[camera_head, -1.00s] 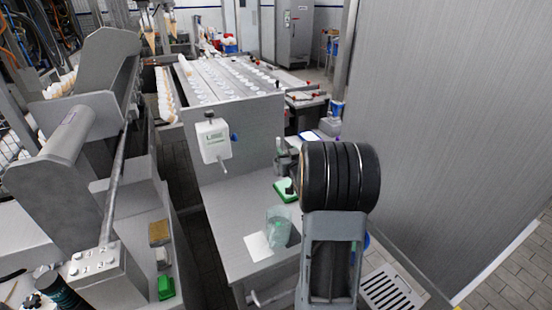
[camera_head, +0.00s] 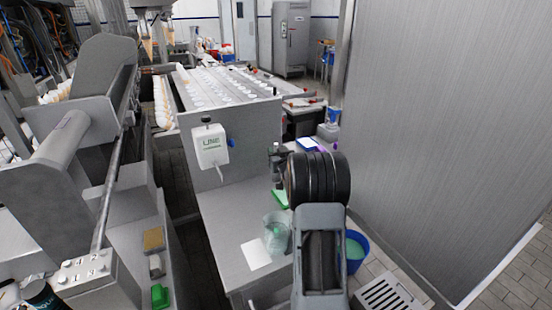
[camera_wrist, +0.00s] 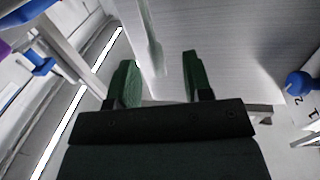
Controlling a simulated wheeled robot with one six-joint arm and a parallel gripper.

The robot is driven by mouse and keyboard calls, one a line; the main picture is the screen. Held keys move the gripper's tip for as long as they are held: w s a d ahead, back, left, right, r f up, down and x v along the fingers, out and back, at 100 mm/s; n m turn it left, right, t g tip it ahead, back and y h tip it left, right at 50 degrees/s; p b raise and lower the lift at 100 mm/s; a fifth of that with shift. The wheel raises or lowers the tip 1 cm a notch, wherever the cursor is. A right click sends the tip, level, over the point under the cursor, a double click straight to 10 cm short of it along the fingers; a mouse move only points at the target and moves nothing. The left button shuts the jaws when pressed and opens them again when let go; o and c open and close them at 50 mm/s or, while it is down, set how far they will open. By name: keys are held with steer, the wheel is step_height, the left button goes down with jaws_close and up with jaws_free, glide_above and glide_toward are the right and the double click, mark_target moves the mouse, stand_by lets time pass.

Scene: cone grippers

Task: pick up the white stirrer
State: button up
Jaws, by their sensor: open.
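In the wrist view my gripper (camera_wrist: 161,62) is open, with its two dark green fingers apart. A long, pale whitish piece (camera_wrist: 152,45), which looks like the white stirrer, stretches from the top edge down between the fingers, nearer the left one. The fingers are not closed on it. I cannot tell how far it is from the fingertips. In the head view my arm hides the gripper, and I cannot make out the stirrer.
A clear beaker (camera_head: 277,236) and a white sheet (camera_head: 256,254) are on the metal bench (camera_head: 228,215). A green item (camera_head: 280,198) lies behind them. A blue bucket (camera_head: 356,240) with pale green contents stands right of my arm. A large metal panel (camera_head: 450,130) bounds the right.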

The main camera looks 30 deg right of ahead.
steer(key=shift+p+x, duration=0.4)
steer(key=shift+x, duration=2.05)
steer(key=shift+d, duration=0.15)
steer(key=shift+c, duration=0.4)
steer(key=shift+s, duration=0.1)
jaws_close()
